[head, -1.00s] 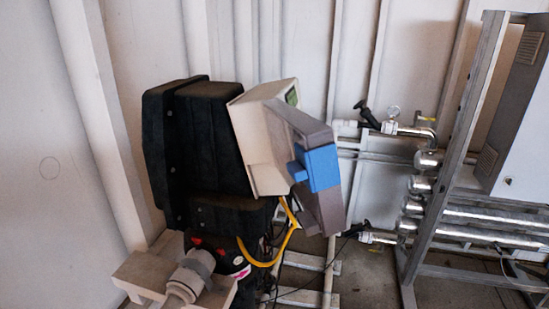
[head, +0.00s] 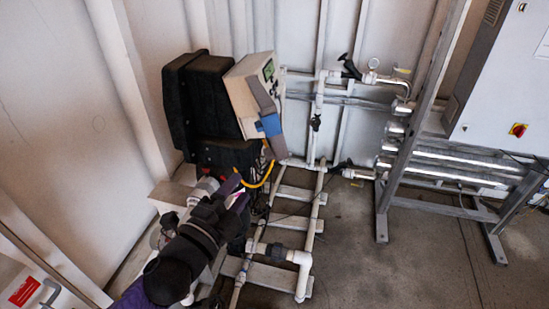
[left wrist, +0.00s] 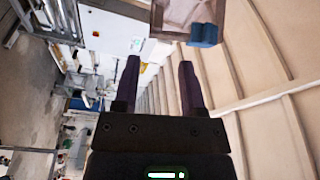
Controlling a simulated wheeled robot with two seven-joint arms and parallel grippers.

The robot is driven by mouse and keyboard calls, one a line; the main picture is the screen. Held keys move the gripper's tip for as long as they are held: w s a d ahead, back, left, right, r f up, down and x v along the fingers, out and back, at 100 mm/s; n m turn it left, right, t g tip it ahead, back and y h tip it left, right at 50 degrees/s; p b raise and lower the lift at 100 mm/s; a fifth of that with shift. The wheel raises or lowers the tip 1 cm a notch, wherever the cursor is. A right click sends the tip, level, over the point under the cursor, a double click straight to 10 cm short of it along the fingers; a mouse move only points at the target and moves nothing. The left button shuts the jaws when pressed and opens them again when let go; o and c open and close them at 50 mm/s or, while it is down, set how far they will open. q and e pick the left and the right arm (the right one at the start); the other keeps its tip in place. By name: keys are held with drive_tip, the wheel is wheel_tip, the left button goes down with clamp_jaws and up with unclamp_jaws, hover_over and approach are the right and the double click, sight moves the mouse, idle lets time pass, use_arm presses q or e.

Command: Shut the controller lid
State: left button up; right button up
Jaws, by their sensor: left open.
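The controller (head: 240,92) is a beige box with a small green screen, mounted beside a black housing at the upper middle of the head view. Its grey lid (head: 262,96) stands out at an angle from the front, with a blue handle (head: 271,125) on it. My left gripper (head: 236,192) is below and a little left of the lid, apart from it, fingers open and empty. In the left wrist view, the open gripper (left wrist: 161,78) points toward the brown-edged lid (left wrist: 158,20) and its blue handle (left wrist: 204,35), both beyond the fingertips. My right gripper is not in view.
A yellow cable (head: 262,178) hangs under the controller. White pipes (head: 300,260) and valves stand on a low frame close to my left arm. A metal rack (head: 415,120) with a grey cabinet (head: 505,85) is at the right. The floor (head: 390,270) at lower right is clear.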

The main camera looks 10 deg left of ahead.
use_arm(q)
drive_tip(key=p+x, duration=0.1)
drive_tip(key=x, duration=0.8)
drive_tip(key=shift+w+a, duration=0.15)
drive_tip(key=shift+w, duration=0.15)
drive_tip(key=shift+f, duration=0.15)
clamp_jaws()
idle(0.7)
